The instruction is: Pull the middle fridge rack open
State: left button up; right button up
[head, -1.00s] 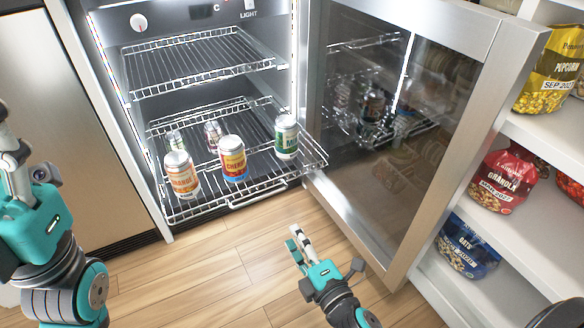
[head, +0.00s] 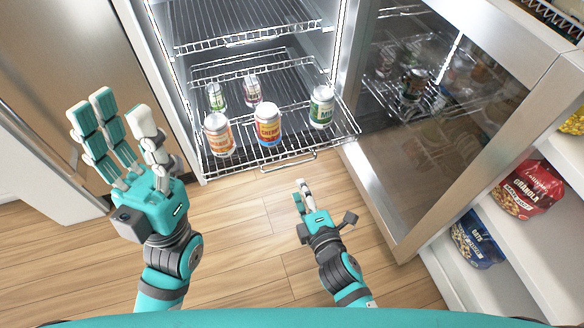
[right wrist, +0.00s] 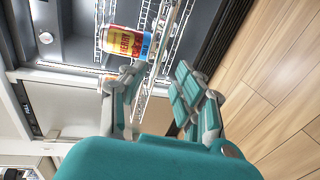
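The fridge has an upper wire rack (head: 240,22), which is empty. Below it a wire rack (head: 238,165) extends out past the fridge's front. It carries several cans, including a red-and-yellow cherry can (head: 267,125), an orange can (head: 218,135) and a green can (head: 322,108). A wire handle (head: 290,161) hangs at its front edge. My right gripper (head: 301,189) is just in front of that handle, apart from it in the head view. In the right wrist view its fingers (right wrist: 155,95) are spread and empty. My left gripper (head: 116,115) is open and empty, left of the rack.
The fridge door (head: 425,140) stands wide open on the right. Beyond it are white shelves (head: 500,262) with a red granola bag (head: 527,188) and a blue oats bag (head: 475,240). The wooden floor (head: 235,225) before the fridge is clear.

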jog(key=b+x, duration=0.2)
jog(key=x, duration=0.7)
jog(key=shift+w, duration=0.1)
grip_shut()
